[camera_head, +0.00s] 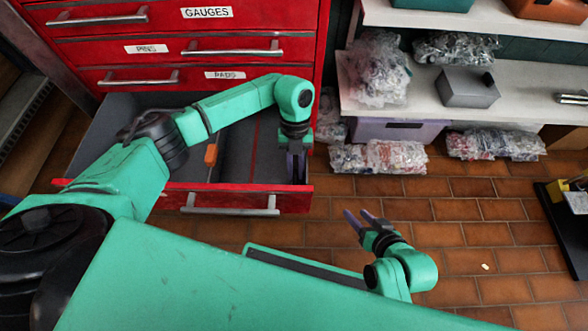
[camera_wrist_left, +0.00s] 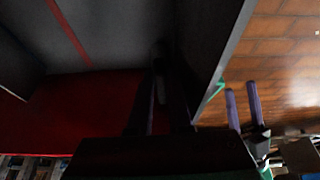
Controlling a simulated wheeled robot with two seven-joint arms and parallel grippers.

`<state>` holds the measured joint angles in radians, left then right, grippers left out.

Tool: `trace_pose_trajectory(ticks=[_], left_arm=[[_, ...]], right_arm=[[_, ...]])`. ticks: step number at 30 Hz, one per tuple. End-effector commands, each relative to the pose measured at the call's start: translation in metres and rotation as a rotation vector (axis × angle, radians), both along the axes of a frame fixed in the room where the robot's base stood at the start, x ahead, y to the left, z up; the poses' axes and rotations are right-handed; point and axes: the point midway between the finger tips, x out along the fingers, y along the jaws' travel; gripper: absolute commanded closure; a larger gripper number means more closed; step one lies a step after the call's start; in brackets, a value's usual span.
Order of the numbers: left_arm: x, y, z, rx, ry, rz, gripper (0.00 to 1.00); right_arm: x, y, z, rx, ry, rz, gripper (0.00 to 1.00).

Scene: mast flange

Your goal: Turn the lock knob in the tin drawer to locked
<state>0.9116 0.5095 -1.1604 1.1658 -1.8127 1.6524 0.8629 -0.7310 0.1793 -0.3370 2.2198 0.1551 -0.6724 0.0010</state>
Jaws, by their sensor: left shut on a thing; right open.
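The open red drawer (camera_head: 292,200) with a grey inside stands out at the bottom of the red cabinet; no tin label shows on it. My left gripper (camera_head: 297,170) points down inside its right end, by the side wall. In the left wrist view its dark fingers (camera_wrist_left: 163,105) are shut on a small dark thing, which looks like the lock knob (camera_wrist_left: 158,52); shadow hides its shape and which way it is turned. My right gripper (camera_head: 361,218) is open and empty above the floor, right of the drawer; it also shows in the left wrist view (camera_wrist_left: 245,105).
An orange-handled tool (camera_head: 211,153) lies in the drawer. Closed drawers labelled GAUGES, PINS and PADS (camera_head: 225,75) are above. A white shelf (camera_head: 530,85) at right holds a grey box (camera_head: 468,87) and bagged parts (camera_head: 376,70). The tiled floor (camera_head: 480,210) is mostly clear.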

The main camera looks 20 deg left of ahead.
Motion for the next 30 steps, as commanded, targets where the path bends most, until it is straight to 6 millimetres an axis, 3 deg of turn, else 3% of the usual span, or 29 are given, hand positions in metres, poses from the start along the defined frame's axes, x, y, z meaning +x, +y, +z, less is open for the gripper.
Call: trace_pose_trajectory(ticks=[18,19,21,30], left_arm=[[0.0004,-0.0011,0.0005,0.001,-0.001,-0.051,1.00],[0.0004,-0.0010,0.0005,0.001,0.000,-0.050,0.71],[0.0004,-0.0011,0.0004,0.001,-0.001,-0.050,0.53],[0.0003,-0.0029,0.0005,-0.004,-0.002,-0.051,0.53]], right_arm=[[0.0004,0.0025,-0.0006,0.011,-0.013,-0.002,0.50],[0.0002,0.0025,-0.0007,0.011,-0.013,-0.002,0.50],[0.0002,0.0025,-0.0008,0.011,-0.013,-0.002,0.50],[0.0001,0.0024,-0.0010,0.011,-0.012,-0.002,0.50]])
